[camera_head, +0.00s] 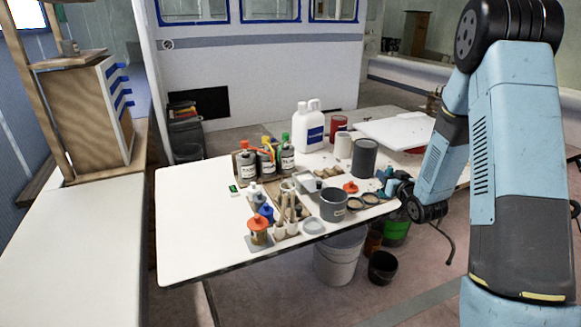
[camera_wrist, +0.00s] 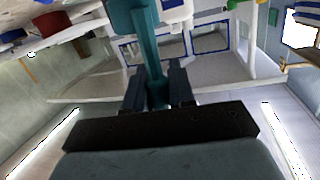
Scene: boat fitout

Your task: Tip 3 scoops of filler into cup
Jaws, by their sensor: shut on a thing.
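My gripper (camera_wrist: 157,88) is shut on the teal handle of a scoop (camera_wrist: 150,48) in the wrist view. The handle runs up between the two dark fingers, and its far end is at the top edge. In the head view my gripper (camera_head: 393,187) is at the right side of the white table, right of a grey tub with a label (camera_head: 333,206). A taller dark grey container (camera_head: 364,158) stands behind the tub. I cannot tell which vessel holds filler or which is the cup. The scoop's bowl and any load in it are not clear.
The white table (camera_head: 190,215) is bare at its left. Labelled bottles (camera_head: 247,165), a white jug (camera_head: 309,128), a white cylinder (camera_head: 343,145) and a red can (camera_head: 338,124) crowd its middle and back. An orange-capped jar (camera_head: 259,232) and brushes (camera_head: 284,208) stand near the front edge.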

